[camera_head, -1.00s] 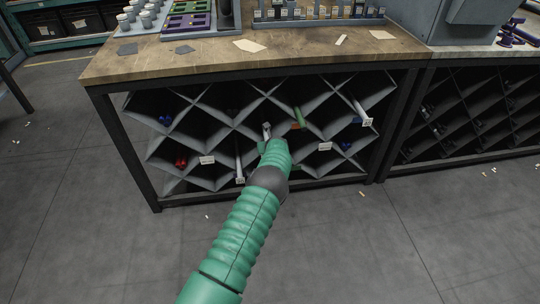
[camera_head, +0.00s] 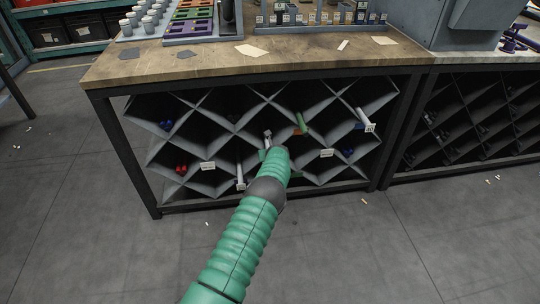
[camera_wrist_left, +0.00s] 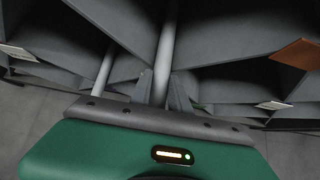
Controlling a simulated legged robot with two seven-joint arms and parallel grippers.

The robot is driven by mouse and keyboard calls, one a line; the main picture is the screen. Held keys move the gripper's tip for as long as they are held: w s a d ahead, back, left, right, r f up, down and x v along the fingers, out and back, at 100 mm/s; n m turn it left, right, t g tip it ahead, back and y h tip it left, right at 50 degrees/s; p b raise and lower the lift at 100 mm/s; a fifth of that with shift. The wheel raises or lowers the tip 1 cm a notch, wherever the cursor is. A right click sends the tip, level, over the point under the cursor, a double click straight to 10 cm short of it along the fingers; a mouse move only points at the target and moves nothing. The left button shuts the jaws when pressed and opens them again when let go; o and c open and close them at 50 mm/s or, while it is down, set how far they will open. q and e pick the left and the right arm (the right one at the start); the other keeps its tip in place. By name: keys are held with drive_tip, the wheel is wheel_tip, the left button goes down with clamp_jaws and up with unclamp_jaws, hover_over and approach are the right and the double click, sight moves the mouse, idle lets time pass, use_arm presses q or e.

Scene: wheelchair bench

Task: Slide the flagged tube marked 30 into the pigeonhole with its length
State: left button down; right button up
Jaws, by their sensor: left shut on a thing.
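My left gripper (camera_wrist_left: 164,92) is shut on a thin grey tube (camera_wrist_left: 166,50), which runs from between the fingers into a grey pigeonhole. In the head view my green left arm covers most of the gripper, and a pale end of a tube (camera_head: 267,134) shows just past it. I cannot read a 30 on the held tube, and its flag is hidden. The pigeonhole rack (camera_head: 196,105) has diamond-shaped openings under the bench. My right gripper is not in view.
Another grey tube (camera_wrist_left: 104,68) lies left of the held one; a flagged tube (camera_head: 240,175) sits low in the rack. Another flagged tube (camera_head: 363,117) juts out at the right, and a green tube (camera_head: 301,122) lies between. The wooden bench top (camera_head: 300,57) overhangs the rack.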

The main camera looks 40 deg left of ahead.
use_arm(q)
drive_tip(key=c, duration=1.1)
unclamp_jaws()
drive_tip(key=shift+c, duration=0.2)
drive_tip(key=shift+s+d+r+p, duration=0.1)
drive_tip(key=shift+d+r+p, duration=0.15)
drive_tip(key=shift+r+p, duration=0.15)
drive_tip(key=p+v, duration=0.7)
drive_tip(key=v, duration=0.8)
drive_tip(key=shift+s+d+r+p, duration=0.2)
drive_tip(key=shift+s+d+p, duration=0.1)
drive_tip(key=shift+p, duration=0.1)
